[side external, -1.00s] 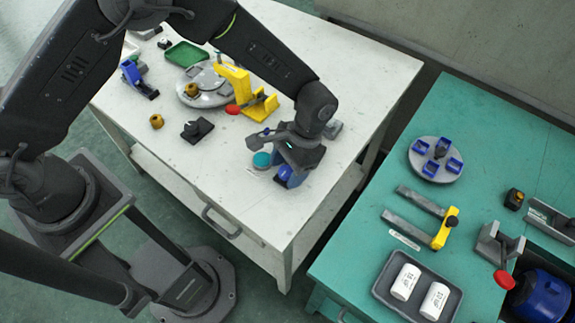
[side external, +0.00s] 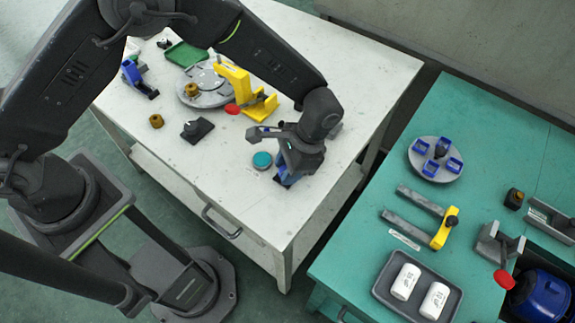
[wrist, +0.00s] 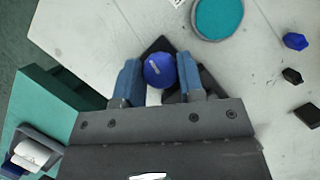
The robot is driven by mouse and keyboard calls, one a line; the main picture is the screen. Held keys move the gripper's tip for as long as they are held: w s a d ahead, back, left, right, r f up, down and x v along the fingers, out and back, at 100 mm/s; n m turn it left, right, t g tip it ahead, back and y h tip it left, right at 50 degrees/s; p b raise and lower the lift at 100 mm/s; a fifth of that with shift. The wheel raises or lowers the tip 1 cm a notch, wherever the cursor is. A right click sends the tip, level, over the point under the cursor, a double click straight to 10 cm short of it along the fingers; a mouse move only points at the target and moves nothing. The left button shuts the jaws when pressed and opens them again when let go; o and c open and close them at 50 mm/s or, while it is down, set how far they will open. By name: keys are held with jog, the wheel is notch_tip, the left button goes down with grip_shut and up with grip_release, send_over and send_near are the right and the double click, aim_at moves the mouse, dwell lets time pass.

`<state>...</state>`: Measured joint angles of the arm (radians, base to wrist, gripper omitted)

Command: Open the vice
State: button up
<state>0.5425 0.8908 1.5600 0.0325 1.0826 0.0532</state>
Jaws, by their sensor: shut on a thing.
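My gripper (wrist: 161,85) has its two blue fingers closed on the sides of a round blue knob (wrist: 158,70) with a pale mark on top. The knob sits over a dark angular base (wrist: 160,45) near the front right edge of the white table. In the side view my gripper (side external: 287,181) points down there and mostly hides the knob. A yellow clamp-like fixture (side external: 236,82) with a red handle (side external: 232,109) stands farther back. A grey jawed fixture (side external: 492,243) with a red knob (side external: 504,279) is on the green table. I cannot tell for certain which is the vice.
A teal disc (side external: 262,160) lies close to my gripper. A black knob on a plate (side external: 197,130) and a brass piece (side external: 156,121) lie to the left. The green table (side external: 350,245) is across a gap, with a tray of white cylinders (side external: 385,300).

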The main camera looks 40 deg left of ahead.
jog(key=o, duration=0.9)
jog(key=shift+a, duration=0.1)
